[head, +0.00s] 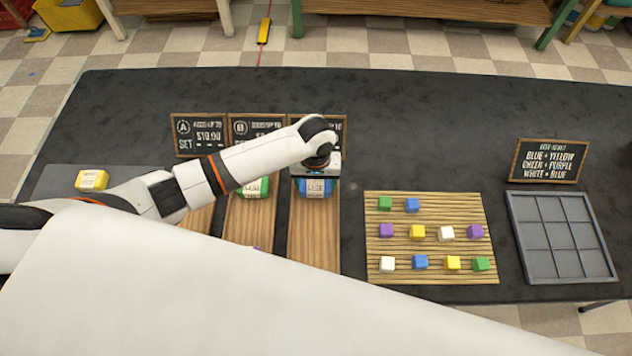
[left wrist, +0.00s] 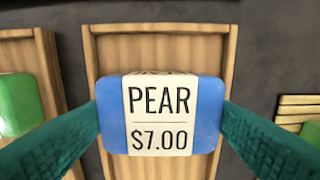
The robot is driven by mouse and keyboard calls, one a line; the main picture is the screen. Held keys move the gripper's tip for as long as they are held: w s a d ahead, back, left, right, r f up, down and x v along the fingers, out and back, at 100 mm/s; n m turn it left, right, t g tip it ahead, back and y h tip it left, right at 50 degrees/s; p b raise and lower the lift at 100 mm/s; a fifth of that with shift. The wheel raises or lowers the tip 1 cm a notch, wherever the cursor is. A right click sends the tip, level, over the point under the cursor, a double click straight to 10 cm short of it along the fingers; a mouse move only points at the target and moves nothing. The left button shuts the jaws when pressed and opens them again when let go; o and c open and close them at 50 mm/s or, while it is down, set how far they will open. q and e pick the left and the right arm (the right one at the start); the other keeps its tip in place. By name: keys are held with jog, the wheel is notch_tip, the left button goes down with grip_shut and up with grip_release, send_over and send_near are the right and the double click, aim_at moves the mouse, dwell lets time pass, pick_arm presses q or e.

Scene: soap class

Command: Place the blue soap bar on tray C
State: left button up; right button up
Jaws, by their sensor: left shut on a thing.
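The blue soap bar (head: 313,189) has a white label reading PEAR $7.00 and also shows in the left wrist view (left wrist: 205,110). My left gripper (head: 316,174) is shut on it, with a teal finger on each side. The soap is over the far part of the rightmost wooden tray (head: 313,242); I cannot tell whether it rests on it. The sign behind this tray is mostly hidden by my arm, so its letter does not show. My right gripper is not in view.
A green soap (head: 254,188) lies on the tray (head: 252,222) at sign B. A yellow soap (head: 92,180) lies at the far left. A slatted board (head: 430,208) with several small cubes and a grey grid tray (head: 562,236) are to the right. The table's back is clear.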

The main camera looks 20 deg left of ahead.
aim_at(315, 183)
pick_arm(q)
jog(key=shift+f, duration=0.5)
jog(key=shift+f, duration=0.1)
jog(key=o, duration=0.7)
jog(key=shift+o, duration=0.2)
notch_tip(315, 183, up, 12)
